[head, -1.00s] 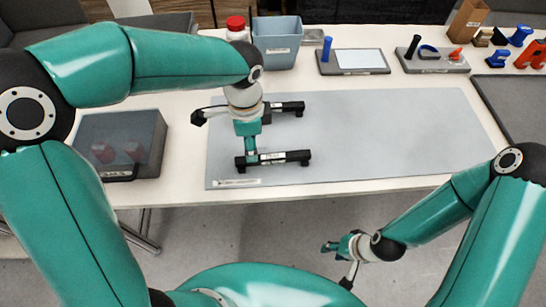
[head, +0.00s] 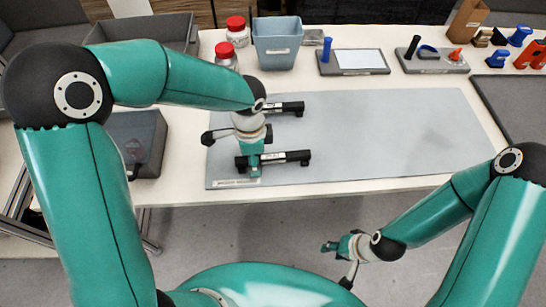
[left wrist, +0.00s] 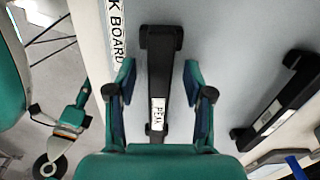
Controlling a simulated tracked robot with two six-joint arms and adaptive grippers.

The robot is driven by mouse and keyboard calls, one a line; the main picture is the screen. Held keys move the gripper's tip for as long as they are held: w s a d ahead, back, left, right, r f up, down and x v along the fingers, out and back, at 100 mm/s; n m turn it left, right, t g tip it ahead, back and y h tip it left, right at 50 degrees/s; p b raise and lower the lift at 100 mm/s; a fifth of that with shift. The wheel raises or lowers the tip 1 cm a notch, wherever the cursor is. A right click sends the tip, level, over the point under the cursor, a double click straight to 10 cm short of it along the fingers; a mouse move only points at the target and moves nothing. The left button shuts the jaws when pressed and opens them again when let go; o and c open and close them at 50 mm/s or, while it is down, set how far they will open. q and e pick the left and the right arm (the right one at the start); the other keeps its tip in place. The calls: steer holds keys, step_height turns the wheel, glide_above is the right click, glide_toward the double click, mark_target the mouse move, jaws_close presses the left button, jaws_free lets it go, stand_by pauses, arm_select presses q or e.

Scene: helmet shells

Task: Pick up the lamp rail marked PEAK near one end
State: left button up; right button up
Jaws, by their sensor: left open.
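The lamp rail marked PEAK (left wrist: 158,62) is a black bar with dark end blocks and a white label. It lies on the grey mat (head: 390,135), and it is the nearer of two rails in the head view (head: 288,157). My left gripper (left wrist: 158,88) is open, with one finger on each side of this rail and gaps between. In the head view my left gripper (head: 249,166) is over the rail's left end and hides part of it. My right gripper (head: 334,258) hangs in front of the table, apart from the rails; its opening is unclear.
A second black rail (head: 289,107) lies behind the first, also seen in the left wrist view (left wrist: 284,102). A grey box (head: 146,130) stands left of the mat. A blue-grey bin (head: 277,45) and red-lidded jars (head: 226,52) stand behind. The mat's right half is clear.

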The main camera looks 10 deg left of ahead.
arm_select(q)
steer(key=shift+f, duration=0.25)
steer(key=shift+c, duration=0.3)
jaws_close()
